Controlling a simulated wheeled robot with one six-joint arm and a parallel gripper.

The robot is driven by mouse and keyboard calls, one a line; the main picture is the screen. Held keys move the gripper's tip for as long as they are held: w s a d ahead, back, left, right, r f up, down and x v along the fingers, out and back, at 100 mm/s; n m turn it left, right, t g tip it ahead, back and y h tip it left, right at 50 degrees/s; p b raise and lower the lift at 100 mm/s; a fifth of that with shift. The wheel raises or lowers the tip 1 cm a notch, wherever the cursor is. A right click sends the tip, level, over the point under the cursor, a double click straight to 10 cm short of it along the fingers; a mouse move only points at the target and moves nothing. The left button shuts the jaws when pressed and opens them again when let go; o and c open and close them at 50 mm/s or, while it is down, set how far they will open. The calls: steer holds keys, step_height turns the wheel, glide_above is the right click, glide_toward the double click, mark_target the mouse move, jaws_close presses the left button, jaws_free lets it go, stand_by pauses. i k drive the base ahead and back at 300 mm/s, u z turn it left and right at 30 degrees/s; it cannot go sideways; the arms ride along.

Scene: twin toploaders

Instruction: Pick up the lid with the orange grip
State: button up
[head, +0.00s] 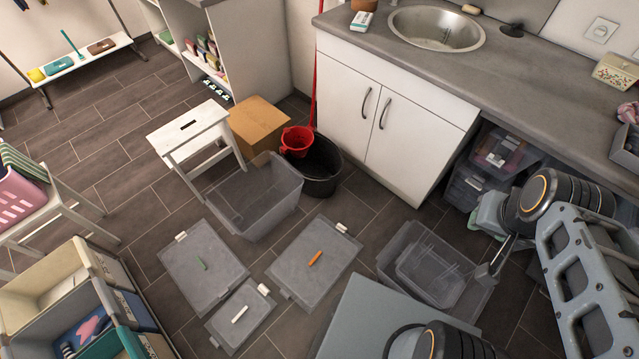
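The lid with the orange grip is a flat grey translucent lid (292,270) lying on the floor in the middle of the head view. Its short orange grip (315,258) is at its centre, and pale clips show at its edges. A similar lid with a green grip (214,277) lies to its left. A smaller lid with a white grip (229,325) lies in front of them. My gripper (487,272) is at the right, above the clear bins and well away from the orange-grip lid. Whether its fingers are open or shut is unclear.
An empty clear bin (232,203) stands behind the lids, near a white stool (187,130) and a black bucket (322,170). Nested clear bins (400,250) stand right of the orange-grip lid. A crate shelf (75,290) is at the left. A counter (400,60) runs along the back right.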

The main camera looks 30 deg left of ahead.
mark_target(310, 268)
steer(key=u, duration=0.5)
steer(key=k, duration=1.1)
steer(key=u, duration=0.35)
steer(key=i, duration=0.7)
steer(key=u, duration=0.1)
